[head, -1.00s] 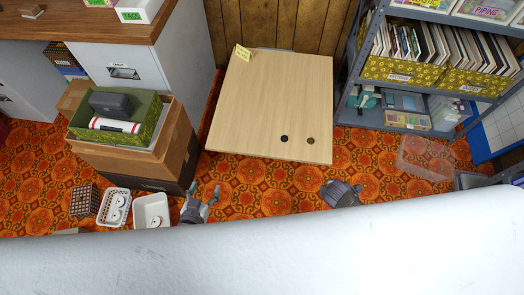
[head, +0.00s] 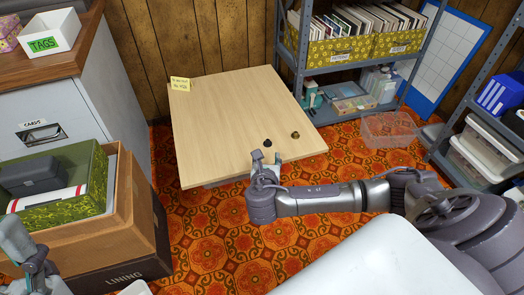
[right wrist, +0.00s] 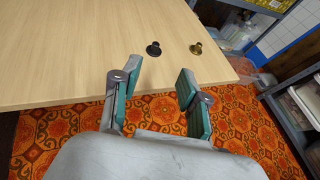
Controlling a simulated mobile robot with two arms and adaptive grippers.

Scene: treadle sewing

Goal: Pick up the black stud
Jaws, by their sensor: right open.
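The black stud (head: 268,142) stands on the light wooden table (head: 225,115) near its front edge. It also shows in the right wrist view (right wrist: 153,49), upright, with a wide base and a narrower top. My right gripper (head: 266,157) is open and empty at the table's front edge, just short of the black stud. In the right wrist view its two fingers (right wrist: 158,75) are spread apart, and the stud lies beyond them, between their lines, untouched. My left gripper (head: 25,260) is at the lower left, partly cut off; its jaws are unclear.
A brass stud (head: 295,134) stands on the table just right of the black one. A yellow note (head: 180,84) is at the table's far left corner. Boxes (head: 135,225) stand at left, a metal shelf (head: 300,50) behind at right, and a clear bin (head: 388,130) on the floor.

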